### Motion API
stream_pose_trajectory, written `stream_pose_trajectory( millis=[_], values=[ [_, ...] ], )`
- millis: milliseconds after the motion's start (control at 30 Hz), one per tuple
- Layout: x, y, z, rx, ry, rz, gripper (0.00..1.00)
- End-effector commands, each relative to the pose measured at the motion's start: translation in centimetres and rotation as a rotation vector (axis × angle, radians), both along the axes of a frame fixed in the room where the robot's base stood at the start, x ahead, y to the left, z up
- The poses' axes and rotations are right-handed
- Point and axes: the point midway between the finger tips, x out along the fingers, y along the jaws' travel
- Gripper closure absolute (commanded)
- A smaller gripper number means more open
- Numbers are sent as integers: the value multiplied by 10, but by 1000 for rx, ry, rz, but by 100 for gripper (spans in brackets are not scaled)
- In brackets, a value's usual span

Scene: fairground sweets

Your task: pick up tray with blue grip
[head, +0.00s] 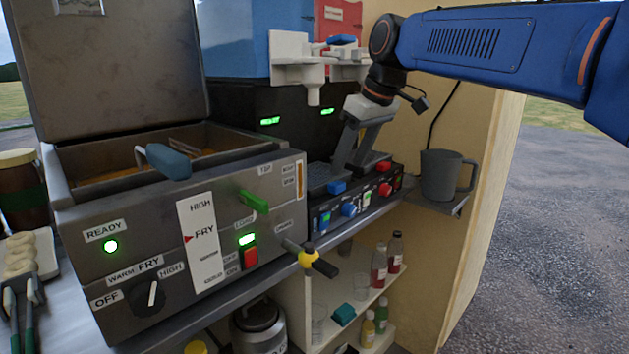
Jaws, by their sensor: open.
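A dark slotted drip tray (322,176) sits in the front of the black dispenser machine, below its two green displays. A small blue grip (337,187) shows at its front edge. My gripper (363,163) hangs from my blue arm just right of and behind the blue grip, pointing down. It is open, with its fingers low over the right part of the tray area. They hide part of the tray there, and I cannot tell whether they touch it. Nothing shows between the fingers.
A fryer (240,165) with a larger blue handle (168,161) stands at left. A white dispenser spout (313,93) overhangs left of my gripper. Coloured knobs (366,197) line the machine's front. A grey mug (441,175) stands at right. Bottles (380,265) stand on shelves below.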

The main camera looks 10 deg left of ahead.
Motion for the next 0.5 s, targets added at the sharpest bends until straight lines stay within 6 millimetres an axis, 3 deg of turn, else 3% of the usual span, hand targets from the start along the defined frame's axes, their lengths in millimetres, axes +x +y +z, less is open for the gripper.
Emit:
stream_pose_trajectory(
  millis=[267,500],
  values=[
    [3,5,-17,-1,2,0,47],
    [9,14,-47,-1,2,1,47]
  ],
)
